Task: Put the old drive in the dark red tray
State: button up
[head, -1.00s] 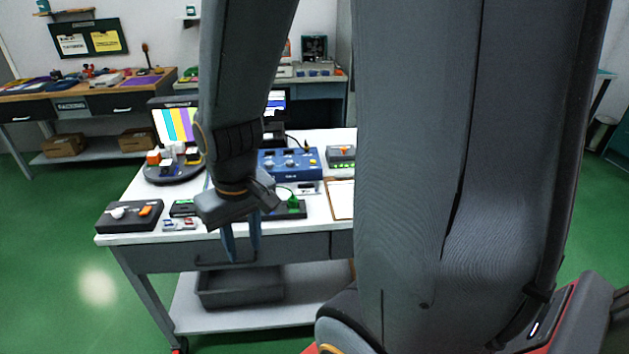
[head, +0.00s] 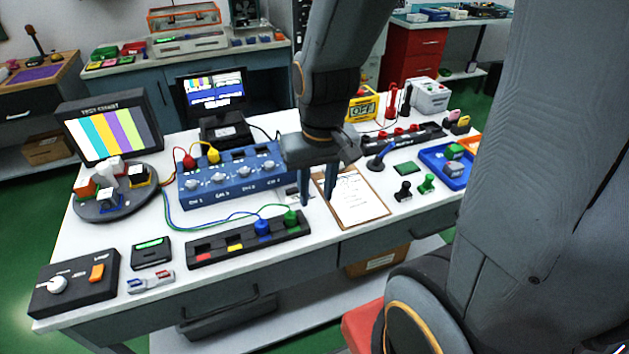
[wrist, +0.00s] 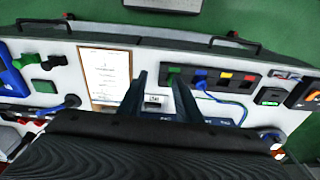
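My gripper (head: 316,201) hangs above the workbench (head: 110,222), between the blue channel box and the clipboard. Its two fingers are apart with nothing seen held between them, also in the wrist view (wrist: 160,82). A small pair of red and blue stick-like pieces (head: 150,281) lies at the bench's front left, apart from my gripper. I cannot tell whether either is the old drive. A small pale labelled piece (wrist: 153,99) lies beyond the fingers in the wrist view. I cannot make out a dark red tray for certain.
A black socket strip (head: 212,253) with blue and green plugs, the blue channel box (head: 200,190), a clipboard (head: 345,212) and a blue tray (head: 432,170) crowd the bench. A round stand (head: 90,208) and monitor (head: 110,120) stand at left. Cables loop across the middle.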

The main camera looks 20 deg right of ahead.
jog(key=w+f+m+b, duration=0.1)
jog(key=w+f+m, duration=0.1)
jog(key=w+m, duration=0.65)
jog(key=m+g+b, duration=0.1)
jog(key=m+b, duration=0.1)
jog(key=m, duration=0.7)
send_near(291, 189)
jog(key=shift+s+a+f, duration=0.15)
jog(key=shift+a+f, duration=0.05)
jog(key=shift+w+d+f+p, duration=0.1)
jog(key=shift+f+p, duration=0.6)
jog(key=shift+f, duration=1.25)
jog(key=shift+w+d+f+p, duration=0.1)
jog(key=shift+f+p, duration=0.55)
jog(key=shift+f, duration=1.3)
grip_shut()
